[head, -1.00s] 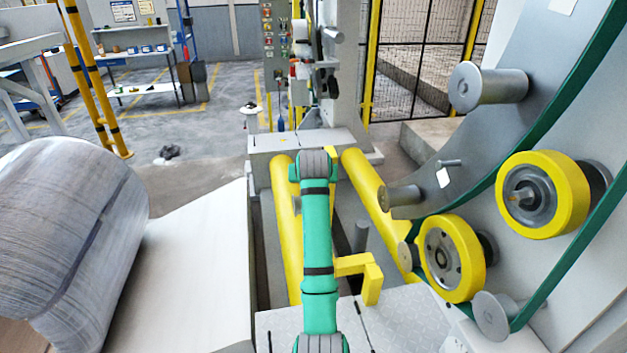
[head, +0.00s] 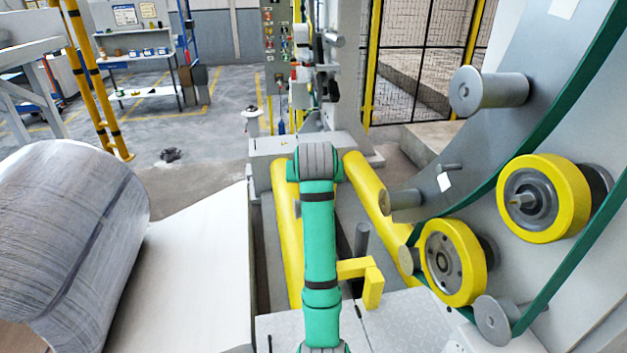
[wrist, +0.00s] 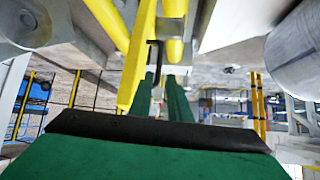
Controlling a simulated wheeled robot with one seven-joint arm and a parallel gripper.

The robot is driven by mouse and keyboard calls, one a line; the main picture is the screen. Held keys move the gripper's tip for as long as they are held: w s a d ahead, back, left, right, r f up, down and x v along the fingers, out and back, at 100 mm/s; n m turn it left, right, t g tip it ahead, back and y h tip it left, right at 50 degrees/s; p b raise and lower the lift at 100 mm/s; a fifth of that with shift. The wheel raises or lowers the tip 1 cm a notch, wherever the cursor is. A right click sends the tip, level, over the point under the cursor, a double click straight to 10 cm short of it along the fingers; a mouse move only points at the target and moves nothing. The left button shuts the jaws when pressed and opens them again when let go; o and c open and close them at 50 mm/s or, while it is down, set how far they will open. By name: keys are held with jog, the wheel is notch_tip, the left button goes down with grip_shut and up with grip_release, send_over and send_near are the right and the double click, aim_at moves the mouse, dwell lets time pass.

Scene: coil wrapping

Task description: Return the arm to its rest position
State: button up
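My arm, teal green with black bands and a grey joint cap, stands upright in the lower middle of the head view. Its gripper is hidden there behind or beyond the links. In the wrist view, the picture appears upside down. Two green fingers of my gripper (wrist: 161,98) extend past a dark-edged green body. A narrow gap shows between them, and I see nothing held there. A thin black hooked piece shows beyond the fingers; what it belongs to is unclear.
Yellow rails (head: 288,235) flank the arm. A large wrapped coil (head: 70,240) lies left beside a pale surface (head: 205,270). The wrapping ring, with yellow wheels (head: 568,200) and grey rollers, stands close on the right. A yellow bracket (head: 372,287) is just right of the arm.

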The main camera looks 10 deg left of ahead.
jog(key=shift+s+r, duration=0.1)
jog(key=s+d+f+t, duration=0.15)
jog(key=s+f, duration=0.25)
jog(key=f, duration=0.6)
jog(key=s+d+f+m, duration=0.15)
jog(key=s+f, duration=0.35)
jog(key=f, duration=0.5)
jog(key=s+d+f, duration=0.2)
jog(key=s+f, duration=0.2)
jog(key=f, duration=0.6)
jog(key=s+d+f+t+h, duration=0.1)
jog(key=s+d+f, duration=0.25)
jog(key=s, duration=1.15)
jog(key=s+d+f+t, duration=0.2)
jog(key=s+d+f, duration=0.15)
jog(key=s, duration=1.05)
jog(key=s+d+r, duration=0.1)
jog(key=s+r, duration=0.3)
jog(key=s, duration=0.4)
jog(key=s+d+r+t+h, duration=0.1)
jog(key=s+r, duration=0.4)
jog(key=s, duration=0.4)
jog(key=shift+s+d+r+m, duration=0.15)
jog(key=shift+s+d+m, duration=0.05)
jog(key=shift+m, duration=0.15)
